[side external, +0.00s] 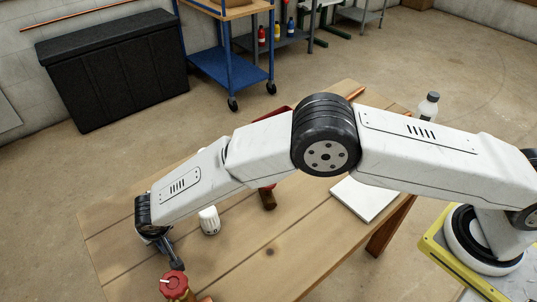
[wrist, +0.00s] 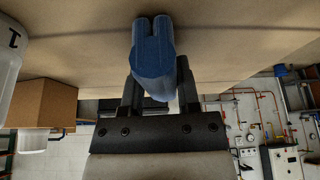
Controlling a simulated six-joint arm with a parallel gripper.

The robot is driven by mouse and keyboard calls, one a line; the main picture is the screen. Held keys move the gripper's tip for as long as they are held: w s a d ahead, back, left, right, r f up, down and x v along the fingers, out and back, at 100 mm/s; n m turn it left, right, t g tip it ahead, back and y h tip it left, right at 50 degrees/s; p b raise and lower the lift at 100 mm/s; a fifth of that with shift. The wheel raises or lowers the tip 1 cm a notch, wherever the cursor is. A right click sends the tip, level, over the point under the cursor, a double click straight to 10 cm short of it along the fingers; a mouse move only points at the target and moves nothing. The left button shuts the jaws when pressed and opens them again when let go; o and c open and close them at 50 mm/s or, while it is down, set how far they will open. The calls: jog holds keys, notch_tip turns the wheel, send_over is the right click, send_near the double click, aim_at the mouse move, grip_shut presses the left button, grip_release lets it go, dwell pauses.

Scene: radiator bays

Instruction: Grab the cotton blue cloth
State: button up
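The blue cloth (wrist: 154,60) is a rolled or folded bundle in the wrist view, top centre. My gripper (wrist: 160,75) has its two dark fingers spread on either side of the bundle. I cannot tell whether both fingers press on it. In the side external view my gripper (side external: 177,262) is low over the wooden table's near left part, just behind a red-capped jar (side external: 173,284). The fingers are too small there to show their opening, and I cannot make out the cloth.
A white knob-like thing (side external: 209,220) stands on the wooden table (side external: 245,250) right of my gripper. A white slab (side external: 363,199) lies farther right, and a grey bottle (side external: 428,106) stands beyond my arm. A white container (wrist: 8,55) is close at left in the wrist view.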

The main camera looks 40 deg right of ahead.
grip_shut()
jog(key=shift+r, duration=0.1)
jog(key=shift+r, duration=0.4)
notch_tip(320, 180, up, 2)
jog(key=shift+s+r, duration=0.1)
jog(key=shift+r, duration=0.1)
jog(key=s+d+r, duration=0.8)
jog(key=s+r, duration=0.1)
jog(key=s, duration=0.2)
jog(key=shift+r, duration=0.3)
jog(key=shift+d, duration=0.1)
